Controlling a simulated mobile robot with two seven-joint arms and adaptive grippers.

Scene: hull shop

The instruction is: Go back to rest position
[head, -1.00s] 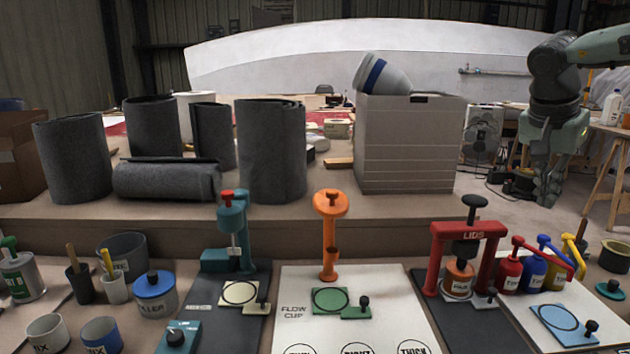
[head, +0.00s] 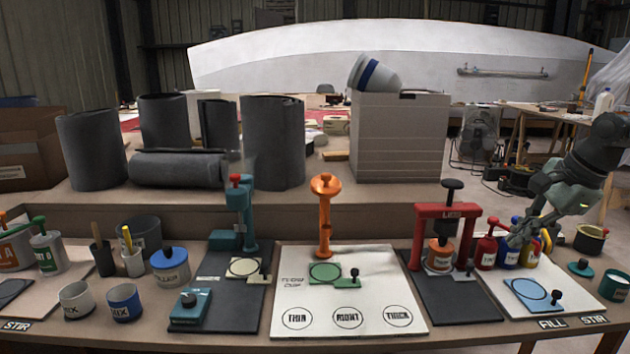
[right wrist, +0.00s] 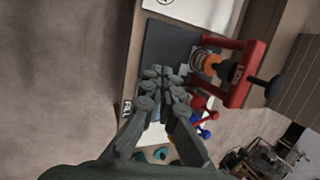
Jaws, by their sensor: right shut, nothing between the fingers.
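My right gripper (head: 522,236) is in the head view at the right, shut and empty. It hangs in front of the red, blue and yellow pump bottles and partly hides them. In the right wrist view its closed fingers (right wrist: 165,80) point toward the dark mat and the red lid press. From the head view I cannot tell whether the fingers touch the bottles. My left gripper is not in view.
The bench holds a red lid press (head: 421,228), an orange flow cup stand (head: 325,222), a teal press (head: 249,215) and a blue plate (head: 528,293). Grey rolls (head: 272,150) and a beige box (head: 400,140) stand behind.

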